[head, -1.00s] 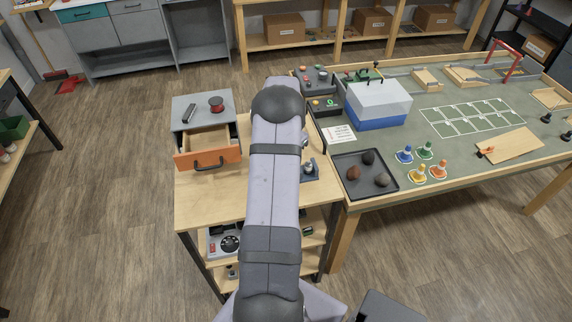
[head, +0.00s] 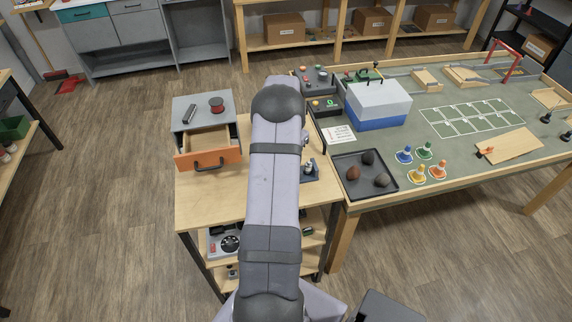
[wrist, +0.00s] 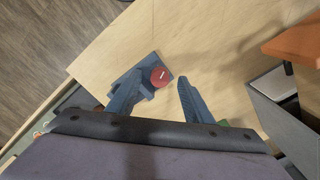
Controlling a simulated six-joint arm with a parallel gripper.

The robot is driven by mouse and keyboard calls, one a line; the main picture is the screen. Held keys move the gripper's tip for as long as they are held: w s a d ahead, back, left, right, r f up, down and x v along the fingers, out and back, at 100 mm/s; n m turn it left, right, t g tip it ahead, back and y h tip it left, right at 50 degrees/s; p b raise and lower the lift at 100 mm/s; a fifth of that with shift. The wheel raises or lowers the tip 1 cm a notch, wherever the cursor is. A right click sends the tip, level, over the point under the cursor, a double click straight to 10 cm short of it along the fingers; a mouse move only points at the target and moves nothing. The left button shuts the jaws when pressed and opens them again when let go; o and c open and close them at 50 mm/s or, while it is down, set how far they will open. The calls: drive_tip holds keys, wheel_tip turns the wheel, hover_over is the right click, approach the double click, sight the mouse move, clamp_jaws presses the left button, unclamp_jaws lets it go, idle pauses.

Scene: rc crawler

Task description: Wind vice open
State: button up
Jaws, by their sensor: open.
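In the wrist view, my gripper (wrist: 163,87) is open, with one blue-grey finger on each side of the gap. A blue-grey block with a square base, which looks like the vice (wrist: 147,64), stands on the wooden top beyond the left finger. A round red piece with a white mark (wrist: 161,76) sits on it, in line with the gap between the fingers. I cannot tell whether either finger touches it. In the head view, a small grey device (head: 310,170) on the bench shows partly beside my arm, which hides my gripper and the rest.
The wooden bench (head: 205,205) is mostly clear. On it, a grey cabinet with an open orange-fronted drawer (head: 208,159) stands at the left, and shows at the right of the wrist view (wrist: 295,42). A larger table with a dark rock tray (head: 345,184) adjoins at right.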

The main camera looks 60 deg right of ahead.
drive_tip(key=shift+r+p, duration=1.75)
drive_tip(key=shift+r, duration=1)
